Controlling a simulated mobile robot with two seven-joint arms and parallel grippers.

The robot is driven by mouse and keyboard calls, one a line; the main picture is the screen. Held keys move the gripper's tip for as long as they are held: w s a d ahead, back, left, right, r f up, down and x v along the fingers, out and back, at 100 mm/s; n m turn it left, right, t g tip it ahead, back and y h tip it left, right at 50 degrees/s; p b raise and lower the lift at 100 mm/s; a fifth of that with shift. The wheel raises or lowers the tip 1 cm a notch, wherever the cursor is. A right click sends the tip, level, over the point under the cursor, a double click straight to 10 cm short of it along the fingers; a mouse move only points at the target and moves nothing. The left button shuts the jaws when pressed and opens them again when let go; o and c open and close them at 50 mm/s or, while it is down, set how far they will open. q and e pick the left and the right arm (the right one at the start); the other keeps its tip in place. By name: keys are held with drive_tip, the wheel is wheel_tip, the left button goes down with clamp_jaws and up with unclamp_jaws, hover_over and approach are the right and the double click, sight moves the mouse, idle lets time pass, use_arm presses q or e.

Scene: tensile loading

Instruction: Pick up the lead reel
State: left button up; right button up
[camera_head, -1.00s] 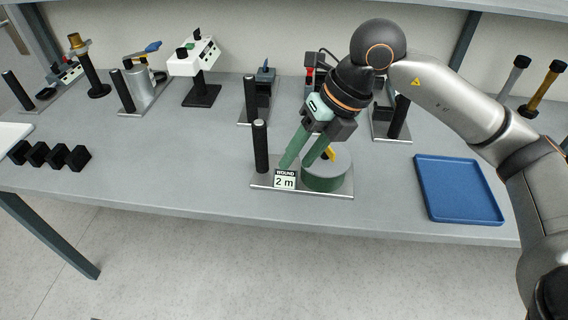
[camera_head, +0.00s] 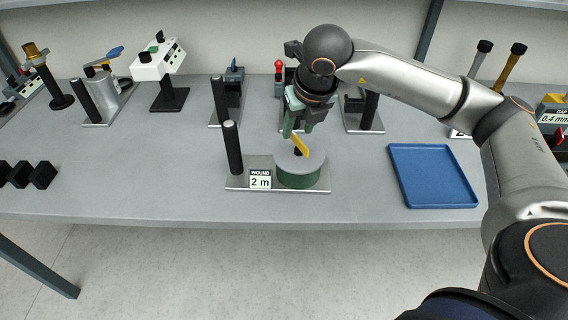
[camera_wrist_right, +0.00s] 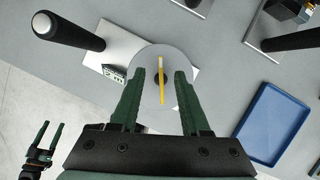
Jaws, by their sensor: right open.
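The lead reel (camera_head: 299,168) is a green drum with a grey top and a yellow bar on it. It sits on a metal plate (camera_head: 238,182) beside a black post (camera_head: 233,148) and a "WOUND 2 m" label (camera_head: 260,180). My right gripper (camera_head: 296,134) is open and empty, pointing down above the reel. In the right wrist view, the yellow bar (camera_wrist_right: 162,88) shows between the fingers of my right gripper (camera_wrist_right: 161,75); whether they touch it cannot be told. My left gripper (camera_wrist_right: 49,128) shows small at the lower left there, fingers apart, away from the reel.
A blue tray (camera_head: 433,201) lies to the right of the reel. Several black blocks (camera_head: 42,175) are at the left. Other instruments, such as a white box on a stand (camera_head: 158,64), line the back. The bench between the reel and the blocks is clear.

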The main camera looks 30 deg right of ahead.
sight(296, 136)
drive_tip(key=x, duration=0.4)
drive_tip(key=shift+s+f, duration=0.1)
drive_tip(key=shift+s, duration=0.1)
clamp_jaws()
idle(1.1)
drive_tip(key=shift+w, duration=0.1)
